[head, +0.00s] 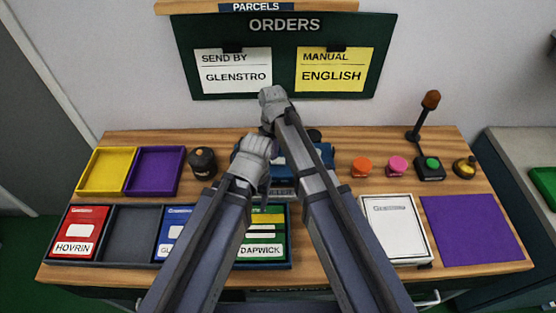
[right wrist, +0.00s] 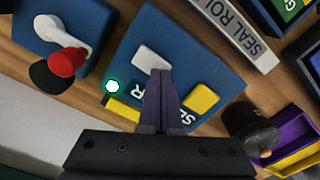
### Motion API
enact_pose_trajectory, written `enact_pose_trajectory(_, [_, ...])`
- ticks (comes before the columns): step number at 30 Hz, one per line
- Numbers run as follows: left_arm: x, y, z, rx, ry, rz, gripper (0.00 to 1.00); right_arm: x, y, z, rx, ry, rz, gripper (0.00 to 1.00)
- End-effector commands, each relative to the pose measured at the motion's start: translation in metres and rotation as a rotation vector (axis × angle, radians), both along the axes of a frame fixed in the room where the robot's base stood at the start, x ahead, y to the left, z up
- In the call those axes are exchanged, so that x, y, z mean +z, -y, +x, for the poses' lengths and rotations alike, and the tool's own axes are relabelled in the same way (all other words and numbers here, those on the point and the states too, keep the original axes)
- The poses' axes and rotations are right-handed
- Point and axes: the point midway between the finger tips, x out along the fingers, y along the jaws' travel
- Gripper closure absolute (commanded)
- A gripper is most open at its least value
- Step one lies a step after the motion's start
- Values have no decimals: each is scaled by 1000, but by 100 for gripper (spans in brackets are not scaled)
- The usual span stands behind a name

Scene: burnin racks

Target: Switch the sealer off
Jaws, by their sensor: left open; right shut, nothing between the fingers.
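The blue sealer (head: 321,154) stands at the back middle of the bench, largely hidden behind my arms in the head view. In the right wrist view its blue top (right wrist: 135,45) carries a white block (right wrist: 151,57), a yellow block (right wrist: 201,98) and a round lamp (right wrist: 112,86) glowing white-green. My right gripper (right wrist: 160,74) is shut and empty, its tips over the sealer top by the white block; contact cannot be told. It also shows in the head view (head: 268,128). My left gripper (head: 262,178) is open in front of the sealer, its fingers poorly visible.
A white lever with a red knob (right wrist: 68,62) stands on a blue base beside the sealer. A dark round pot (head: 202,163) and yellow (head: 84,190) and purple (head: 131,192) trays lie left.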

Motion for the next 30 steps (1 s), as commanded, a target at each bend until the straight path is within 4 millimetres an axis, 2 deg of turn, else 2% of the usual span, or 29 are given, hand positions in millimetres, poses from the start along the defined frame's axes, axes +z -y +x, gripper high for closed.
enact_pose_trajectory(17, [-9, 0, 0, 0, 0, 0, 36, -9, 0, 0, 0, 0, 0, 100])
enact_pose_trajectory(23, [-3, 0, 0, 0, 0, 0, 36, -3, 0, 0, 0, 0, 0, 100])
enact_pose_trajectory(30, [15, 0, 0, 0, 0, 0, 36, 15, 0, 0, 0, 0, 0, 100])
